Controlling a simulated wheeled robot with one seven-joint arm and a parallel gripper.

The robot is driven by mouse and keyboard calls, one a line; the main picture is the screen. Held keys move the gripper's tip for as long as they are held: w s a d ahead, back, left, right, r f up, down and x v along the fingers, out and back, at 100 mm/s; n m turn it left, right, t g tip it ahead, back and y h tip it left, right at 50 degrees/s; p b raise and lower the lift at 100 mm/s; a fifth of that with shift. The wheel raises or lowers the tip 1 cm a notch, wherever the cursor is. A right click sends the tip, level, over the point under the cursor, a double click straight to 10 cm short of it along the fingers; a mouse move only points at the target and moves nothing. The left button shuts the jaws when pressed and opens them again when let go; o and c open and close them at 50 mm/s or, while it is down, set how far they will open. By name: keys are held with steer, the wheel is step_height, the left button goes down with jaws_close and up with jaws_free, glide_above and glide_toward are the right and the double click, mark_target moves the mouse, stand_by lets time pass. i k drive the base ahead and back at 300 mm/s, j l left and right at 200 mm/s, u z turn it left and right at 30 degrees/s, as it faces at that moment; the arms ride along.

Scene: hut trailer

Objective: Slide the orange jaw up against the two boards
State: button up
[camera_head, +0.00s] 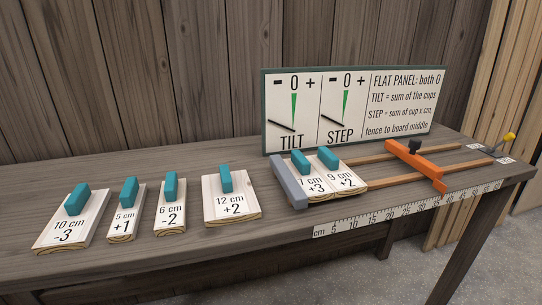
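The orange jaw (416,163) lies across two wooden rails (381,180) on the bench, with a dark knob (415,146) on it. Two boards, marked 7 cm +3 (316,192) and 9 cm +2 (345,183), lie side by side on the rails. The left one is against the grey fence (289,182). Each has a teal block on top. A clear gap of bare rail separates the 9 cm board from the orange jaw on its right. My gripper is not in view.
Several other boards with teal blocks lie at left, including 10 cm -3 (72,226) and 12 cm +2 (231,207). A sign with TILT and STEP dials (353,104) stands behind the rails. A centimetre scale (408,207) runs along the front edge. A yellow-knobbed lever (508,137) is at far right.

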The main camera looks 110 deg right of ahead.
mark_target(429, 169)
steer(key=z, duration=0.4)
steer(key=k+j+z, duration=0.1)
steer(key=z, duration=0.65)
steer(key=k+z, duration=0.1)
steer(key=z, duration=2.85)
steer(key=i+l, duration=0.3)
steer(key=i+l+u, duration=0.1)
steer(key=i+l, duration=0.2)
steer(key=l, duration=0.25)
steer(key=i+l, duration=0.25)
steer(key=l, duration=0.2)
steer(key=u, duration=0.05)
